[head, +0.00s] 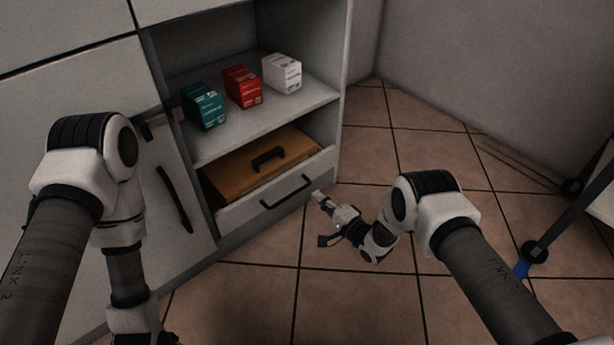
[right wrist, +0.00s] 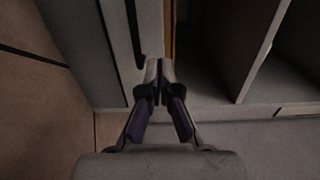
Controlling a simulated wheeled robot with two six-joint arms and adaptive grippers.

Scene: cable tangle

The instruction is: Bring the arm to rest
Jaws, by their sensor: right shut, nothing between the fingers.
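My right arm reaches forward and low over the floor in the head view. Its gripper (head: 319,196) is shut and empty, near the right end of the white drawer front (head: 240,212). Whether it touches the drawer front cannot be told. In the right wrist view the two fingers (right wrist: 157,72) are together with nothing between them, the cabinet behind them. My left arm hangs down at the left of the head view, in front of the cabinet door. Its gripper is out of view below the frame.
The cabinet (head: 344,90) has a shelf with teal (head: 203,107), red (head: 242,88) and white (head: 282,73) boxes. A brown case (head: 232,173) with a black handle lies below. A dark-legged stand (head: 562,220) is at the right. The tiled floor (head: 440,150) between is open.

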